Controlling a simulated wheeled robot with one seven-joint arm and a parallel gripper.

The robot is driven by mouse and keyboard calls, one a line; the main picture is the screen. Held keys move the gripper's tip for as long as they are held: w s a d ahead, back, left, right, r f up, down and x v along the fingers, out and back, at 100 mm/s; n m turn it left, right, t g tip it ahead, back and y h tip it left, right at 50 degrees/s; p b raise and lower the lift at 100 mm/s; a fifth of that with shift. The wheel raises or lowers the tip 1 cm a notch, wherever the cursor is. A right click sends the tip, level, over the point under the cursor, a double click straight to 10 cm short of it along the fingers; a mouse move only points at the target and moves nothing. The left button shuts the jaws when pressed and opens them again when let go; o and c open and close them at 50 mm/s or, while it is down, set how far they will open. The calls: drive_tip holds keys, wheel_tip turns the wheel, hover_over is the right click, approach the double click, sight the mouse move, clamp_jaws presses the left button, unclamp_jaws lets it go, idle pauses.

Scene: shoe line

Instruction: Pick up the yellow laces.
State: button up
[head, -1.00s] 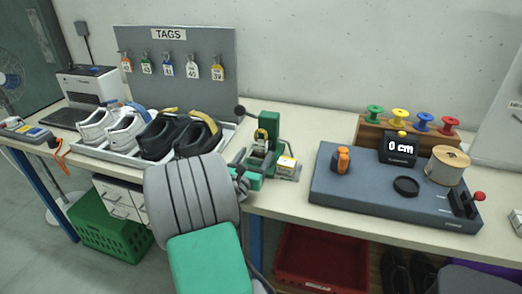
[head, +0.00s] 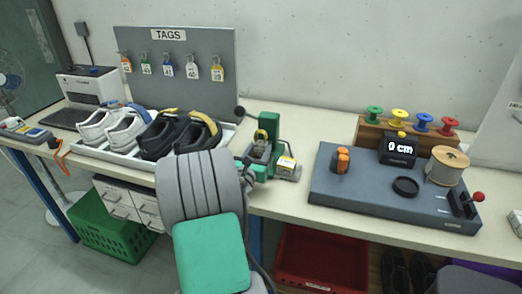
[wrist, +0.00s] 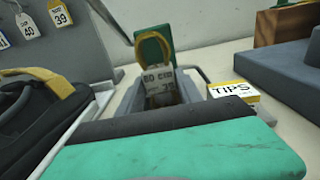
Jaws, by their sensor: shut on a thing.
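The yellow laces (wrist: 158,75) show in the wrist view as a bundled loop with a pale paper band printed "60 C…", in front of a green upright. My gripper (wrist: 165,92) appears shut on the banded bundle, between grey parts just past my green and black wrist housing. The exact contact is hard to see. In the head view my grey and green arm hides most of the gripper, beside the green bench device (head: 268,135). Whether the laces touch the device is unclear.
A box marked TIPS (wrist: 233,92) stands right of the device. A tray (head: 228,133) with white and black shoes is to the left. A dark measuring station (head: 340,195) with a spool (head: 447,165) is to the right. A red crate (head: 320,262) sits below.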

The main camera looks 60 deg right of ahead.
clamp_jaws()
drive_tip(key=shift+r, duration=0.1)
